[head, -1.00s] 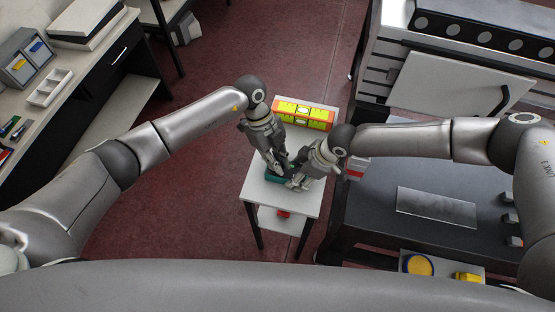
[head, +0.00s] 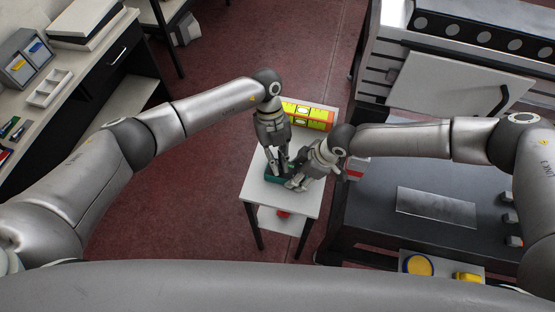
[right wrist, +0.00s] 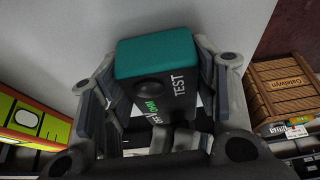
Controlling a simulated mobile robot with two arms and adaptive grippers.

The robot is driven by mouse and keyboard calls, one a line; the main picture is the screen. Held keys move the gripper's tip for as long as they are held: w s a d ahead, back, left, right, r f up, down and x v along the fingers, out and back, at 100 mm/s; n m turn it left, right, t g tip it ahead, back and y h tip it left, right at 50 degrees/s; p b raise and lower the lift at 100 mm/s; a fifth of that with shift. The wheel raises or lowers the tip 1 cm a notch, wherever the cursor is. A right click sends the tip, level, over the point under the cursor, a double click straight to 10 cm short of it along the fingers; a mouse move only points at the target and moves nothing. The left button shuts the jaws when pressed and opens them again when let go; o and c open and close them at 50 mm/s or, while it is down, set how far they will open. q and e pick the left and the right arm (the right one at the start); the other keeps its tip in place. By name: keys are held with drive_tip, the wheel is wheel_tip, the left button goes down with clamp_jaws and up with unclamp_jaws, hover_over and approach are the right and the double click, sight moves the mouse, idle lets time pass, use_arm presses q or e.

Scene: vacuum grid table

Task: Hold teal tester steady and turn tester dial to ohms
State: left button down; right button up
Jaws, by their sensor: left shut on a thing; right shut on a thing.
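The teal tester (head: 271,178) is on the small white table, partly hidden by both grippers in the head view. In the right wrist view the tester (right wrist: 165,57) has a teal side and a dark face with a black round dial (right wrist: 148,89), green lettering and the word TEST. My right gripper (head: 297,183) comes from the right and is shut on the tester, one finger on each side of it. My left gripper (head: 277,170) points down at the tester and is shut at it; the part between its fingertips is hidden.
The small white table (head: 262,196) has some bare top at its front. A dark bench (head: 400,235) stands close on the right. In the right wrist view a wooden crate (right wrist: 283,88) is at the right.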

use_arm(q)
drive_tip(key=m+y, duration=0.2)
drive_tip(key=m, duration=0.3)
drive_tip(key=shift+d+m, duration=0.15)
drive_tip(key=shift+m, duration=0.15)
drive_tip(key=shift+d+m+y, duration=0.1)
drive_tip(key=shift+m+y, duration=0.8)
drive_tip(key=shift+m, duration=1.2)
drive_tip(key=c, duration=1.5)
unclamp_jaws()
